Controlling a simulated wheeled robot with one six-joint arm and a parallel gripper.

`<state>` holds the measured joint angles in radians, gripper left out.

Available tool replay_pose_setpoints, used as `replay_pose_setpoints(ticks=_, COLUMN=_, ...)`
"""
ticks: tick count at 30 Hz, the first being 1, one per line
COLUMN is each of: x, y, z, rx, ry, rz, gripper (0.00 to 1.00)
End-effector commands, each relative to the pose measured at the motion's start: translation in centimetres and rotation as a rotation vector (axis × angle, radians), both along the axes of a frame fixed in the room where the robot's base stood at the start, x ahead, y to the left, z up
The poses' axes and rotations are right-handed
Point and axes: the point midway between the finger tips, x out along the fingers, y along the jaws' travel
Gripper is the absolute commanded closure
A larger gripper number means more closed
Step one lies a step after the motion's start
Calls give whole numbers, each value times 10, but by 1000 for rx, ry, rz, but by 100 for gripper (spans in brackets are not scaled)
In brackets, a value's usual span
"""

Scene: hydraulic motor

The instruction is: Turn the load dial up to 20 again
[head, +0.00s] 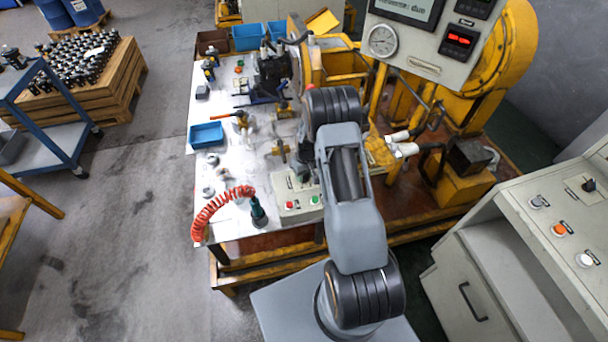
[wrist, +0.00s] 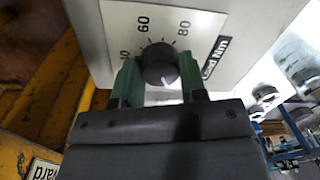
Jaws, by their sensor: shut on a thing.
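In the wrist view the load dial is a round black knob (wrist: 158,60) on a white scale plate (wrist: 118,22) marked "Load Nm". The numbers 60 and 80 show, and another is partly cut off at the left. My gripper (wrist: 160,76) has its two green fingers on either side of the knob, shut on it. I cannot read clearly where the knob's pointer stands, and the low end of the scale is hidden. In the head view my arm covers most of the gripper and the dial.
In the head view a grey box (head: 290,207) with a red and a green button stands at the bench front, beside a coiled red hose (head: 210,211). A gauge panel (head: 425,62) stands at the back right. A grey console (head: 550,215) is at the right.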

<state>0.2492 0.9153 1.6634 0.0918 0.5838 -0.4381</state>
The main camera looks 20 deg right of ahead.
Motion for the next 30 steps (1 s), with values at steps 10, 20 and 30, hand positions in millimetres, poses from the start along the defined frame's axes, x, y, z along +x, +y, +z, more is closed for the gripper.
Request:
replay_pose_setpoints(ticks=10, x=0, y=0, z=-3, rx=1, ry=-1, rz=-203, gripper=85)
replay_pose_setpoints(ticks=20, x=-1, y=-1, z=-3, rx=1, ry=-1, rz=-516, gripper=85)
replay_pose_setpoints(ticks=30, x=-1, y=0, z=-2, rx=1, ry=0, rz=-800, gripper=85)
